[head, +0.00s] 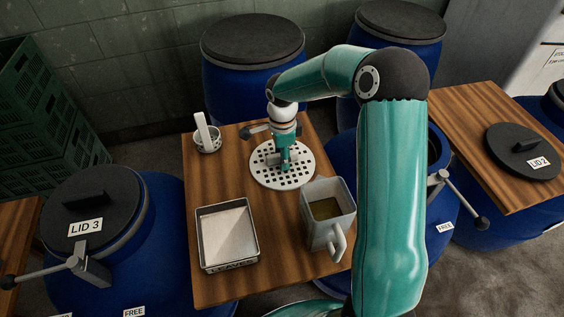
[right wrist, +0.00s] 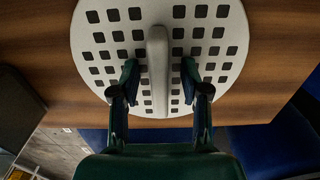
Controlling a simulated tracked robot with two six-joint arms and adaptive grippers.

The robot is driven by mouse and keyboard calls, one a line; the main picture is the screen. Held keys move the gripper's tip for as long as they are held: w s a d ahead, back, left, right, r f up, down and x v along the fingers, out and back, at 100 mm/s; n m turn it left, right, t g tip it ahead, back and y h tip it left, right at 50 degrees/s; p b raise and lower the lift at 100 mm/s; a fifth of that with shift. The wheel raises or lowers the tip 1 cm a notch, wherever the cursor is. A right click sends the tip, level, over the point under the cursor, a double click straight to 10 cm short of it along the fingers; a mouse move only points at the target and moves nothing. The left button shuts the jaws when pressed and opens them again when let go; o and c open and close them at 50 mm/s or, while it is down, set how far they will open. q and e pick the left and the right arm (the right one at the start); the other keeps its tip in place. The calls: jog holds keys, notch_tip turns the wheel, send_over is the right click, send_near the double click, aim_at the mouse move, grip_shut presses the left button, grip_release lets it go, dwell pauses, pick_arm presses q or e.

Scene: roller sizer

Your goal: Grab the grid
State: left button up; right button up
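The grid (head: 301,178) is a white round plate with square holes, lying on the wooden table. In the right wrist view the grid (right wrist: 226,55) has a raised grey bar handle (right wrist: 157,62) across its middle. My right gripper (head: 286,162) points down over the grid. In the right wrist view its two fingers (right wrist: 160,76) are open, one on each side of the handle, with a gap on both sides. In the head view the gripper hides most of the handle. My left gripper is not in view.
Blue barrels surround the table, including one with LID 3 (head: 105,212).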

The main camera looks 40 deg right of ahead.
grip_shut()
dwell(0.3)
